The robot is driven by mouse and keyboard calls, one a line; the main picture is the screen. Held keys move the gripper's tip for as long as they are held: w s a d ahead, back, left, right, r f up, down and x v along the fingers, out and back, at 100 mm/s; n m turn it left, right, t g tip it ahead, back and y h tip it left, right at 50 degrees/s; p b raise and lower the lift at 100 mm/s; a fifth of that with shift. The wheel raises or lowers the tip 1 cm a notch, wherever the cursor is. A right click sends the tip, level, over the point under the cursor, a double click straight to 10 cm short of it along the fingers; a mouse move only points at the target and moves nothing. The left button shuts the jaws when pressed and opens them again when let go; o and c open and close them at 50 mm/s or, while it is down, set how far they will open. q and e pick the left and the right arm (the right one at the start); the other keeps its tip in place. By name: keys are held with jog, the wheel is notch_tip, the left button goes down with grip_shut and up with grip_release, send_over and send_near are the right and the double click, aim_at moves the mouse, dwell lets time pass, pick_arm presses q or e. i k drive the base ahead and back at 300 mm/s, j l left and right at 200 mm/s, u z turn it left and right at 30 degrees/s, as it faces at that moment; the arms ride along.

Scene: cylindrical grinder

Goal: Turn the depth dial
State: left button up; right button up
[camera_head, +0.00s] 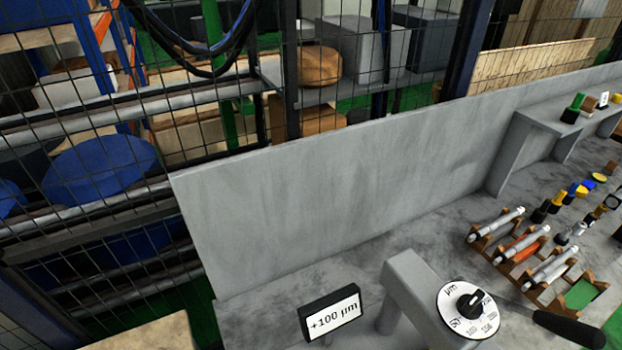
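The depth dial (452,304) is a white round disc with "µm" and number marks, on the sloping face of a grey housing (405,275) at the lower right. A black knob (470,302) stands at its centre, with a light pointer mark. The exact mark it points at is hard to read. Left of the housing, a black-framed display (331,313) reads "+100 µm". Neither of my grippers shows in the head view, and nothing is seen touching the dial.
A black handle (568,328) on a thin rod lies right of the dial. Behind it, wooden racks (535,285) hold cylindrical parts on the grey bench. A grey panel (330,195) stands behind the housing. Wire fencing and shelves lie beyond. A grey shelf (545,120) is at far right.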

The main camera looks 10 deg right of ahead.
aim_at(469, 306)
jog(key=z, duration=1.3)
